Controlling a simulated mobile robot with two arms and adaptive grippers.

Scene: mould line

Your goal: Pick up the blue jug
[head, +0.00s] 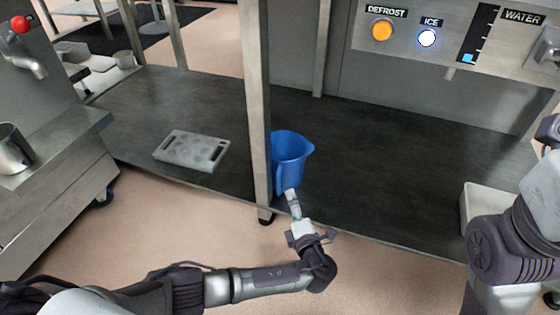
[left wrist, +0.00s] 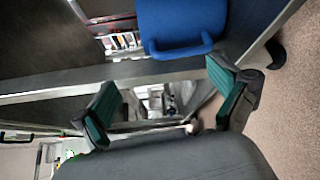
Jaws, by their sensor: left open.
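The blue jug (head: 290,150) stands upright on the dark lower shelf, just right of a metal post, with its handle toward me. My left gripper (head: 291,197) is in front of the jug's lower part, near the shelf's front edge. In the left wrist view the jug (left wrist: 182,20) is at the top, with its handle (left wrist: 182,50) just beyond the fingertips. The left gripper's two green-padded fingers (left wrist: 164,80) are apart, with nothing held between them. Whether a finger touches the handle cannot be told. My right arm shows at the right edge of the head view; its gripper is not visible.
The metal post (head: 257,110) rises close left of the jug. A grey slotted tray (head: 192,150) lies on the shelf (head: 400,170) further left. A white bin (head: 478,205) sits at the right. A panel (head: 450,40) overhangs the back.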

